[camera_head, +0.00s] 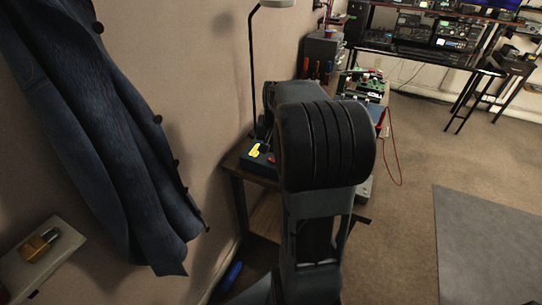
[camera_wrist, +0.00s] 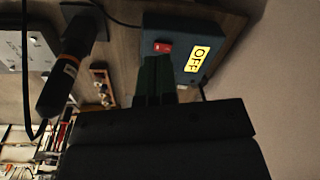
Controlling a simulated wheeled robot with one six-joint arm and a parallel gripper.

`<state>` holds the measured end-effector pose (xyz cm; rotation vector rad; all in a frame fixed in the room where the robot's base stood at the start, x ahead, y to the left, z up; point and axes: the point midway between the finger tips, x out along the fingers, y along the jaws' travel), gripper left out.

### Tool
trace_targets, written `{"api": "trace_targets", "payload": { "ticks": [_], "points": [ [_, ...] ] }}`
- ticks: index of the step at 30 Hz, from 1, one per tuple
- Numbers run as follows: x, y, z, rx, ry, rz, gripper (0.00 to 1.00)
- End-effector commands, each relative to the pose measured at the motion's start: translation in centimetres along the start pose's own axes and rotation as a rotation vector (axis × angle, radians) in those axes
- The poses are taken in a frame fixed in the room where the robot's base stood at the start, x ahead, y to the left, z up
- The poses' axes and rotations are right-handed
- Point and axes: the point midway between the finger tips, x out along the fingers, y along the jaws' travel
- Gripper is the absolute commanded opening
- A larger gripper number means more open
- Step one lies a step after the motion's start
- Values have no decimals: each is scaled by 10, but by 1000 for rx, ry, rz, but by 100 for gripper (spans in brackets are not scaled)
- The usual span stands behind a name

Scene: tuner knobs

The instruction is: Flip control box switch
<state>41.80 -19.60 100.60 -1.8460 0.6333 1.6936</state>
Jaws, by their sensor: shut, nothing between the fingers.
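The control box (camera_wrist: 213,28) is a blue-teal box on the wooden bench. In the head view my arm hides the gripper.
A black handled tool (camera_wrist: 57,88) with an orange band lies left of my fingers, near a pale unit (camera_wrist: 40,50). The wall is close beside the box. A lamp pole (camera_head: 252,70) rises behind the bench, and a dark coat (camera_head: 95,130) hangs at left.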

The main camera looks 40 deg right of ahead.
Motion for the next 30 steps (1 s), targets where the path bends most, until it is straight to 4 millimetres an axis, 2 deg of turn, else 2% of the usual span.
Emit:
{"api": "trace_targets", "payload": {
  "ticks": [1, 3, 6, 9, 12, 26, 30],
  "points": [
    [2, 8, -18, 63, -8, -5, 0],
    [0, 14, -37, 133, -13, -13, 0],
    [-8, 16, -56, 208, -12, -27, 0],
    [-22, 10, -66, 255, -1, -42, 0],
    [-33, 7, -68, 303, -1, -52, 0],
    [-32, 6, -65, 341, -17, -48, 0],
    [-26, 6, -64, 340, -19, -48, 0]
  ]
}}
